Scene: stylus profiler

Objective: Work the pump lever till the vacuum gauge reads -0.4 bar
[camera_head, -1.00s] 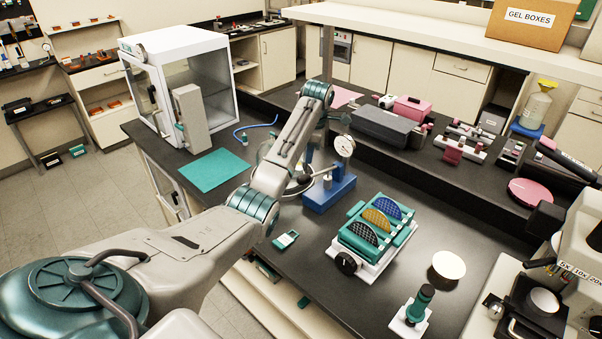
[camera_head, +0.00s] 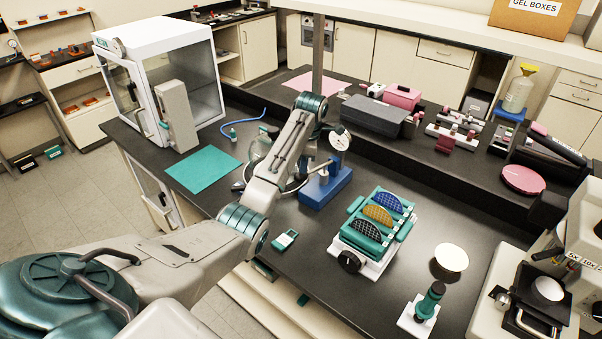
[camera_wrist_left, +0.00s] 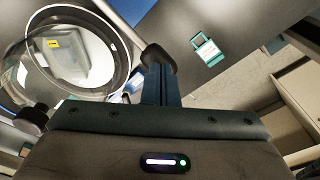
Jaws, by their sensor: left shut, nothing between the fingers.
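The vacuum gauge (camera_head: 339,138), a round white dial, stands behind the blue pump base (camera_head: 326,188); its needle is too small to read. A round clear-walled vessel (camera_head: 262,172) is partly hidden by my left arm; its ring (camera_wrist_left: 80,97) fills the upper left of the left wrist view. My left gripper (camera_wrist_left: 160,85) is shut and empty, its fingers mostly hidden behind the arm in the head view. A dark rounded knob (camera_wrist_left: 157,55) lies at the fingertips in the wrist view; whether it is the pump lever or touches them, I cannot tell.
A teal mat (camera_head: 203,171) and white cabinet (camera_head: 160,45) are at left. Bare bench (camera_head: 300,275) shows in front.

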